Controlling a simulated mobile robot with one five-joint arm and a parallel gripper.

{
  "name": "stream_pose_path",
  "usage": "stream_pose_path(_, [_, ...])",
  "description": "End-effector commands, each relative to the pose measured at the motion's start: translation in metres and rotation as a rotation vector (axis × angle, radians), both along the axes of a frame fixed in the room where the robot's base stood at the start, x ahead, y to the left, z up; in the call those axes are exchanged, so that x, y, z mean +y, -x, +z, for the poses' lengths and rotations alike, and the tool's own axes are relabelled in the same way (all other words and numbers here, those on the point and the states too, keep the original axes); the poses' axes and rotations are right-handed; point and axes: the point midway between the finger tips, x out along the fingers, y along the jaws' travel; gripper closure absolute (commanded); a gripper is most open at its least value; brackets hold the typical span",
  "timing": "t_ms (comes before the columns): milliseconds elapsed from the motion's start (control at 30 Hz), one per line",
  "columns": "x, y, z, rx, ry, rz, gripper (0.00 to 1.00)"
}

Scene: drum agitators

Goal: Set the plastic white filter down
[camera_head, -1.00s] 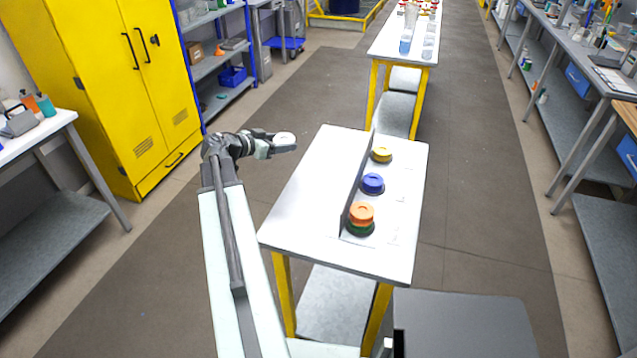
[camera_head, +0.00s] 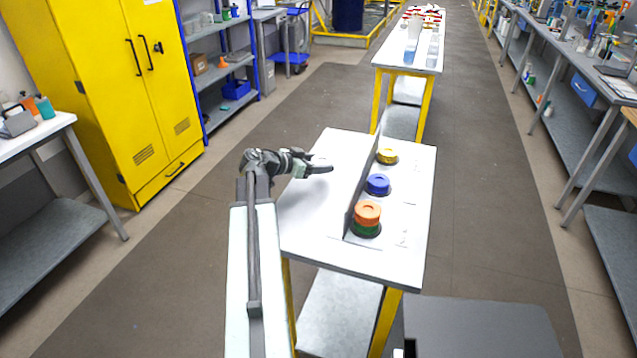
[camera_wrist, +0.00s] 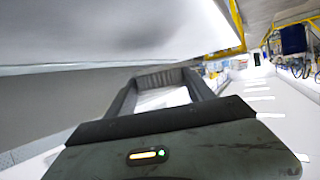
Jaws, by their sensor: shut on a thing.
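My gripper (camera_head: 322,167) reaches from the left over the white-topped table (camera_head: 310,240), left of the upright dividing panel. It is shut on the white plastic filter (camera_head: 319,160), which blends into the white tabletop and is hard to make out. In the wrist view a pale patch (camera_wrist: 162,98) shows between the fingers. I cannot tell whether the filter touches the tabletop.
A thin dark panel (camera_head: 362,183) runs along the table. Right of it stand a yellow piece (camera_head: 387,156), a blue piece (camera_head: 378,184) and an orange piece (camera_head: 367,212) on a green one (camera_head: 366,230). The table's left part looks clear.

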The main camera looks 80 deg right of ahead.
Motion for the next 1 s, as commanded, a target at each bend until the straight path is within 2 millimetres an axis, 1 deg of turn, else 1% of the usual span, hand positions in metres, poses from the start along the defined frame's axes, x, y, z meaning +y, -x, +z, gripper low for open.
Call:
stream_pose_path(100, [0.0,0.0,-0.021,0.0,0.0,0.0,0.77])
stream_pose_path(200, [0.0,0.0,-0.037,0.0,0.0,0.0,0.77])
stream_pose_path(267, [0.0,0.0,-0.039,0.0,0.0,-0.001,0.77])
stream_pose_path(367, [0.0,0.001,-0.035,0.0,0.0,-0.001,0.77])
stream_pose_path(467, [0.0,0.001,-0.034,0.0,0.0,-0.001,0.77])
stream_pose_path(600, [0.0,0.001,-0.04,0.0,0.0,-0.001,0.77])
stream_pose_path(633, [0.0,0.001,-0.038,0.0,0.0,-0.001,0.3])
stream_pose_path(667, [0.0,0.001,-0.038,0.0,0.0,-0.001,0.22])
stream_pose_path(700, [0.0,0.001,-0.037,0.0,0.0,-0.001,0.17])
stream_pose_path(1000, [0.0,0.001,-0.036,0.0,0.0,-0.002,0.17])
